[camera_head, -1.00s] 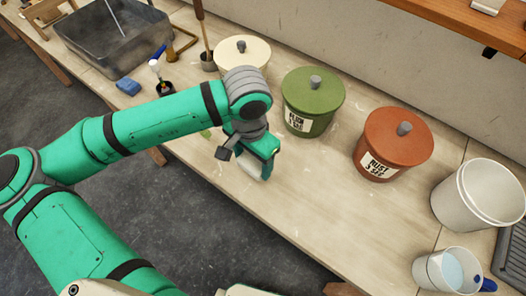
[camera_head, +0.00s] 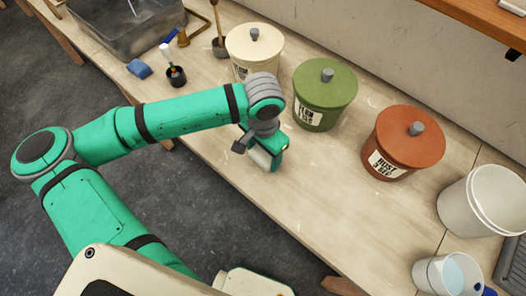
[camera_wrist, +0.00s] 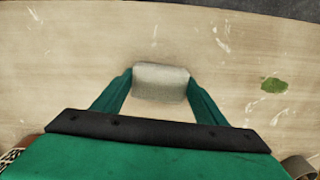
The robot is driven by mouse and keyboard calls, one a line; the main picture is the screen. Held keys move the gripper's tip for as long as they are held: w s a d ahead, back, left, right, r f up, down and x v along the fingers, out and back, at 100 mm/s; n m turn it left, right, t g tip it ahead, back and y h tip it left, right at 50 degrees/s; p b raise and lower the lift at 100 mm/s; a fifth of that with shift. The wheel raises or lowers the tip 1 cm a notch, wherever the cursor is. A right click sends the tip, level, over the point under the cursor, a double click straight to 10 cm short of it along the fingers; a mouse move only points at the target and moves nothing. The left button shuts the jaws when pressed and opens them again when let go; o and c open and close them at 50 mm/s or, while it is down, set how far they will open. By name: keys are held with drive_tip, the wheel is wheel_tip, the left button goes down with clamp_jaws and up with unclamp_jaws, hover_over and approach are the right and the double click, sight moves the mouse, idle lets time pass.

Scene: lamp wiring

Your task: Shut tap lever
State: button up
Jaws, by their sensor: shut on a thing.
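My gripper (camera_wrist: 160,85) is low over the wooden bench, shut on a pale whitish block (camera_wrist: 160,78) between its green fingers. In the head view the gripper (camera_head: 264,160) hangs below my wrist, left of the green pot, with the pale block partly hidden. At the upper left, a brass fitting (camera_head: 196,36) with a bent arm stands beside the grey sink (camera_head: 92,28). A small blue bar (camera_head: 171,35) shows next to it. I cannot tell whether this bar is the tap lever, or its position. My gripper is well apart from both.
Cream (camera_head: 253,46), green (camera_head: 324,94) and rust-red (camera_head: 402,142) lidded pots stand along the bench. A white bucket (camera_head: 470,200) and a cup (camera_head: 435,274) are at right. A blue sponge (camera_head: 139,69) and a black pot (camera_head: 176,77) stand near the sink. A green smear (camera_wrist: 274,85) marks the bench.

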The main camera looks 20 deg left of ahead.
drive_tip(key=shift+f, duration=0.2)
drive_tip(key=o, duration=0.9)
drive_tip(key=shift+a, duration=0.1)
drive_tip(key=shift+o, duration=0.2)
drive_tip(key=shift+r, duration=0.1)
